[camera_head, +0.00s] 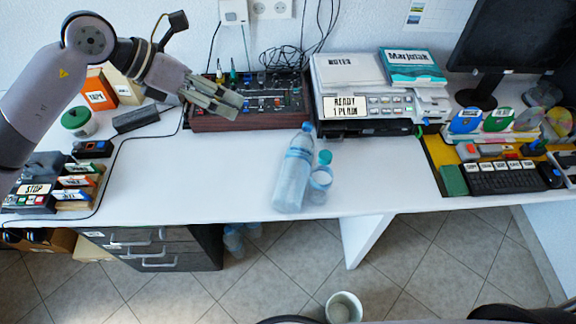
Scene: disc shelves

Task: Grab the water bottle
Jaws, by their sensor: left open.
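The water bottle (293,172) is clear plastic with a blue cap. My left gripper (228,104) comes in from the upper left and is above the desk, in front of the dark red mixer. It is up and to the left of the bottle, apart from it. It looks open, with nothing between its fingers. My right gripper does not show in the view.
The mixer (247,112) and a printer (372,92) stand behind. The white desk (200,180) is clear left of the bottle. Black cables run across its left part.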

